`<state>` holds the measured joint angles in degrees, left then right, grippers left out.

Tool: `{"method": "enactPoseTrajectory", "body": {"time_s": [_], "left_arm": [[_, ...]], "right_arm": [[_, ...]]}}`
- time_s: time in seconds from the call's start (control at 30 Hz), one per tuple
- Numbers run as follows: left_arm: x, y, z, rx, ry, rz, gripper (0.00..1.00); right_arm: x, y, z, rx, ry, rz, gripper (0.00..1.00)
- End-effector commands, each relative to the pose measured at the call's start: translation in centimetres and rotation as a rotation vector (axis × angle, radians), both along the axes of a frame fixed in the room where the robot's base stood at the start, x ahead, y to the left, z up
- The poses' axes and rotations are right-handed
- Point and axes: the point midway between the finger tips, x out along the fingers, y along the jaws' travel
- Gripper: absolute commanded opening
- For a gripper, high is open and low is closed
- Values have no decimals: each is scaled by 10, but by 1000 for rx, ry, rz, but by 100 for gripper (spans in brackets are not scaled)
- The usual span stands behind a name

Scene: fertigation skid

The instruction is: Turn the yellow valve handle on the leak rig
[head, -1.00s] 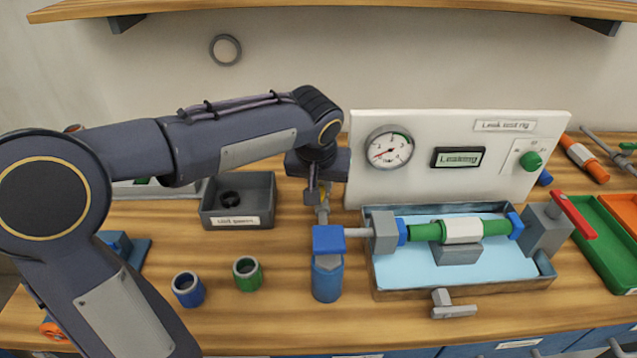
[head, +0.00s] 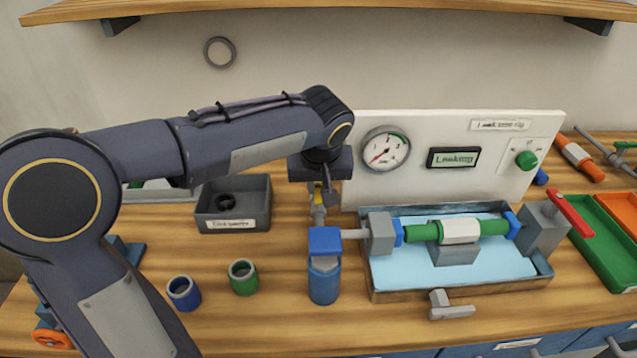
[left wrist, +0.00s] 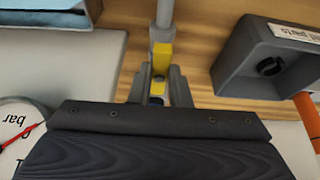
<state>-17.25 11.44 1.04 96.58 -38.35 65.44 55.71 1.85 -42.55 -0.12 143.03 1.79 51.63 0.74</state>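The leak rig's white panel (head: 430,185) carries a round gauge (head: 386,149) and a display (head: 454,158) that seems to read "Leaking". The yellow valve handle (head: 318,197) is at the panel's left, behind the blue-capped cylinder, mostly hidden by my left gripper (head: 316,190). In the left wrist view the yellow handle (left wrist: 161,60) sits between the two fingers of my left gripper (left wrist: 160,80), at the end of a grey pipe. The fingers look close against both its sides. My right gripper is not in view.
A blue-capped cylinder (head: 324,280) stands in front of the gripper. A water tray (head: 460,291) with a clamped green pipe (head: 424,233) is to the right.

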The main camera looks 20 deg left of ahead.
Motion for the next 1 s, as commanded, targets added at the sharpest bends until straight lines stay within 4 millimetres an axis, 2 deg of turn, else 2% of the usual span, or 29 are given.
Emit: {"method": "enactPoseTrajectory", "body": {"time_s": [0.03,0.17,0.47,0.57,0.8,1.0], "left_arm": [[0,0,0,-1,1,2,23],[0,0,0,0,0,1,38],[-1,0,2,0,-1,-1,38],[-3,-2,12,-1,-4,-2,38],[-18,-9,51,-1,-4,-1,38],[-26,-13,70,0,0,-1,38]], "right_arm": [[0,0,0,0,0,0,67],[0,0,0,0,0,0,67],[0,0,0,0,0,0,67],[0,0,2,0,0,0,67],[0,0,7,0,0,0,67],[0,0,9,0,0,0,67]]}}
